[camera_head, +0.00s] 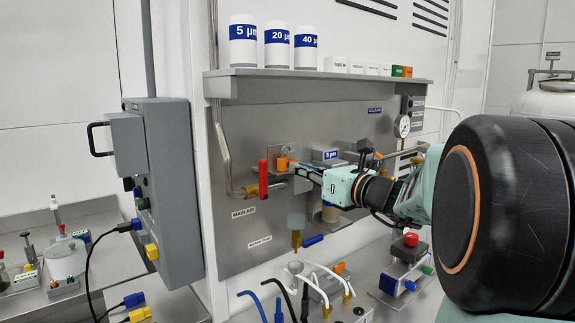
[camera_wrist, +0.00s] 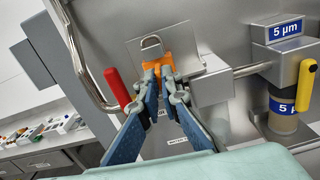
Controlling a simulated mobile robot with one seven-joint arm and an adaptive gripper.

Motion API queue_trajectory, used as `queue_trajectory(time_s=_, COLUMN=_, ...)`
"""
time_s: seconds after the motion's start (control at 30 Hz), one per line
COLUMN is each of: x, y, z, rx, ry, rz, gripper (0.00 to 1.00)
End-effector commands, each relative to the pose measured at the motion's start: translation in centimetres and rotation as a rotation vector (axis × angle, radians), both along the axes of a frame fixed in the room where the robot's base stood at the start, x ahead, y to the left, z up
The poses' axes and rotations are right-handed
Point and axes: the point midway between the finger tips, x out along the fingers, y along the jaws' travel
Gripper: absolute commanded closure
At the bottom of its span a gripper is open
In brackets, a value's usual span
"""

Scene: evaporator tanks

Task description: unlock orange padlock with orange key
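The orange padlock (camera_wrist: 152,64) hangs by its metal shackle (camera_wrist: 151,42) on a grey metal bracket. It also shows in the head view (camera_head: 282,163). My gripper (camera_wrist: 158,74) is right at the padlock's body, with its blue fingers converging and the tips close together. A small orange piece shows between the fingertips, which looks like the orange key, mostly hidden by the fingers. Key and padlock are touching or nearly so; I cannot tell how far the key is in. The shackle looks closed, but its ends are hidden.
A red valve handle (camera_head: 263,180) stands just left of the padlock. A filter housing with a blue 5 µm label (camera_wrist: 285,31) and a yellow handle (camera_wrist: 306,84) is at the right. A shelf (camera_head: 320,75) with white canisters runs above. A grey control box (camera_head: 165,190) stands left.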

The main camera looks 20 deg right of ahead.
Motion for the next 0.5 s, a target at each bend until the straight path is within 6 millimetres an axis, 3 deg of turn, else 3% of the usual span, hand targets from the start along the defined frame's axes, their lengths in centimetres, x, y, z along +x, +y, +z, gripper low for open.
queue_trajectory(time_s=0.5, x=-0.02, y=0.1, z=0.28, rx=0.306, ry=0.127, rz=0.001, gripper=1.0)
